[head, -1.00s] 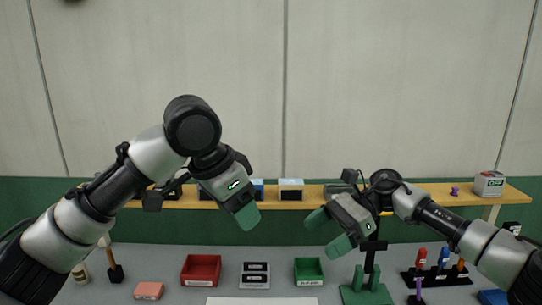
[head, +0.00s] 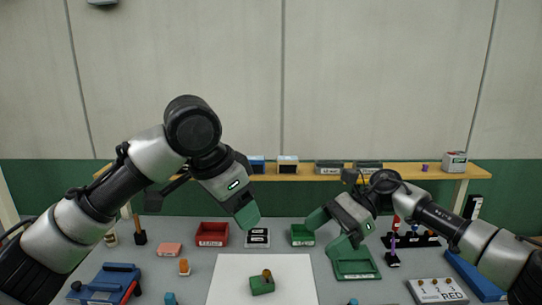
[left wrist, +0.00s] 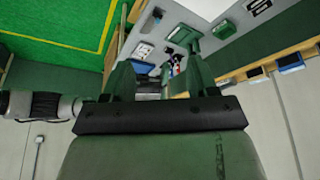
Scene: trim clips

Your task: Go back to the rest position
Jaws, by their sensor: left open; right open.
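My left gripper (head: 247,214) hangs in the air over the far left-middle of the bench, open and empty. Its two green fingers stand apart in the left wrist view (left wrist: 160,82), with nothing between them. My right gripper (head: 329,234) is open, its green fingers apart, raised over the right-middle of the bench. No held object shows in it. A small green block with a brown knob (head: 262,285) lies on the white mat (head: 230,270), below and apart from both grippers.
A red bin (head: 211,234), a green bin (head: 302,235) and a green stand (head: 356,263) are on the grey bench. A wooden shelf (head: 300,178) runs behind.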

